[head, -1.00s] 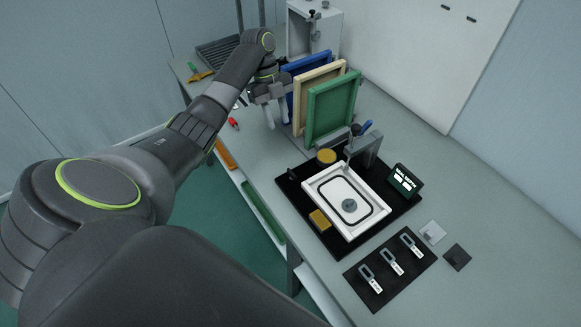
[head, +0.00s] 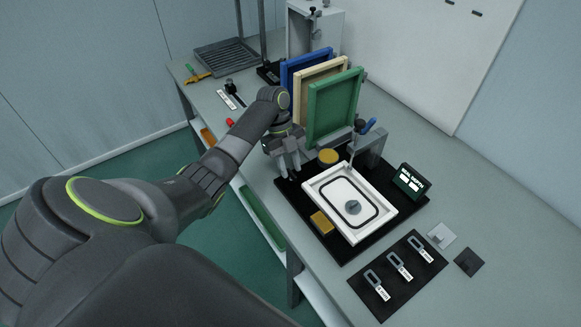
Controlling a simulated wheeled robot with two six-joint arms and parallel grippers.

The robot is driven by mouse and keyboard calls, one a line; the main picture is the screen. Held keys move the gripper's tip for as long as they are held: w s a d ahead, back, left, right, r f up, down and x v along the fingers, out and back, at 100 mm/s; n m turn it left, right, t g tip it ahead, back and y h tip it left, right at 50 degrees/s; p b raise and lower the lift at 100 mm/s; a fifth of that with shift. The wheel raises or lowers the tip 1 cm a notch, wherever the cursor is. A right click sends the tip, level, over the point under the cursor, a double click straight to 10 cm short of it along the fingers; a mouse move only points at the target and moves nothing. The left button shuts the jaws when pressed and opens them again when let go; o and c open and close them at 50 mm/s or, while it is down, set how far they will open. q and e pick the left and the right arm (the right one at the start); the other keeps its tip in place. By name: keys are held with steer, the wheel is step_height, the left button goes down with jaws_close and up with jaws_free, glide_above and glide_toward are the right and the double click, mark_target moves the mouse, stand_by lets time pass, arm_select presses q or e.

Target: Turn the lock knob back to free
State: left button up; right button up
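My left gripper (head: 289,171) points down at the left corner of the black fixture base (head: 317,238). Its two fingers look apart. A small dark knob (head: 291,177) at that corner of the base is mostly hidden by the fingers. I cannot tell its turn position or whether the fingers touch it. My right gripper is not in view.
A small display (head: 411,182) stands at the base's right. Green (head: 335,108), cream and blue framed panels stand upright just behind my gripper. A yellow disc (head: 328,156) and a yellow block (head: 321,223) sit near the tray. Tagged pieces lie on a black mat (head: 383,303) in front.

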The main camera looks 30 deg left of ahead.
arm_select(q)
steer(key=shift+d+f, duration=0.2)
steer(key=shift+f, duration=0.3)
jaws_close()
